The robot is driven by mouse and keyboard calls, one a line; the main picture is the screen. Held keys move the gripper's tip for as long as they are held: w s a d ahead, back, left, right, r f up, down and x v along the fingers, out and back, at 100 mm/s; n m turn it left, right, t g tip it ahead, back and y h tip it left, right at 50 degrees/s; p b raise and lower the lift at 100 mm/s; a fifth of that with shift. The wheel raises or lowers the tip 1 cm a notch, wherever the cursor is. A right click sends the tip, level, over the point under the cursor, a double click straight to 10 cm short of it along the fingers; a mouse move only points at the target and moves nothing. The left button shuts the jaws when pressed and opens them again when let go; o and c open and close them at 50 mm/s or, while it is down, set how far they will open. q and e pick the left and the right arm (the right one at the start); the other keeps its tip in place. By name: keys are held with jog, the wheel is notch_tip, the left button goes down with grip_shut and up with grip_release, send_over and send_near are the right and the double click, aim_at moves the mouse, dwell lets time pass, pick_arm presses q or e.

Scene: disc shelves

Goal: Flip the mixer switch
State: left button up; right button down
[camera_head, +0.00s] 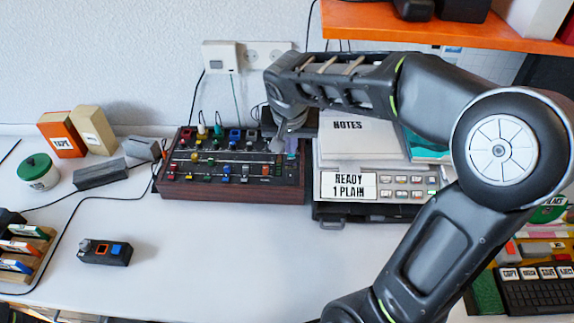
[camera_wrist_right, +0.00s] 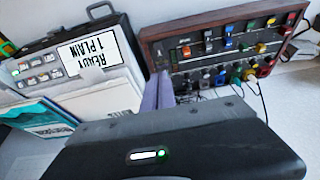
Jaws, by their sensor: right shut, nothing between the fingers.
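The mixer (camera_head: 230,192) is a wood-framed box on the table, with a dark panel of coloured knobs, sliders and buttons. It also shows at the upper right of the right wrist view (camera_wrist_right: 205,23). My right gripper (camera_head: 279,146) reaches down over the mixer's right end in the head view. Its pale purple fingers (camera_wrist_right: 159,90) are shut and empty, with their tips close to the panel's edge in the wrist view. I cannot tell whether they touch it. The mixer switch cannot be picked out surely among the small controls. My left gripper is not in view.
A case with a "READY 1 PLAIN" card (camera_head: 348,186) and papers stands close to the mixer's right. A small black box (camera_head: 105,252) lies at the front left. An orange shelf (camera_head: 430,22) hangs above the right arm. The table before the mixer is clear.

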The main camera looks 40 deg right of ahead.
aim_at(290, 175)
jog(key=shift+f, duration=0.1)
jog(key=x, duration=0.9)
jog(key=p+x, duration=0.1)
jog(key=x, duration=0.3)
jog(key=shift+s+a+f, duration=0.2)
jog(key=shift+f, duration=0.35)
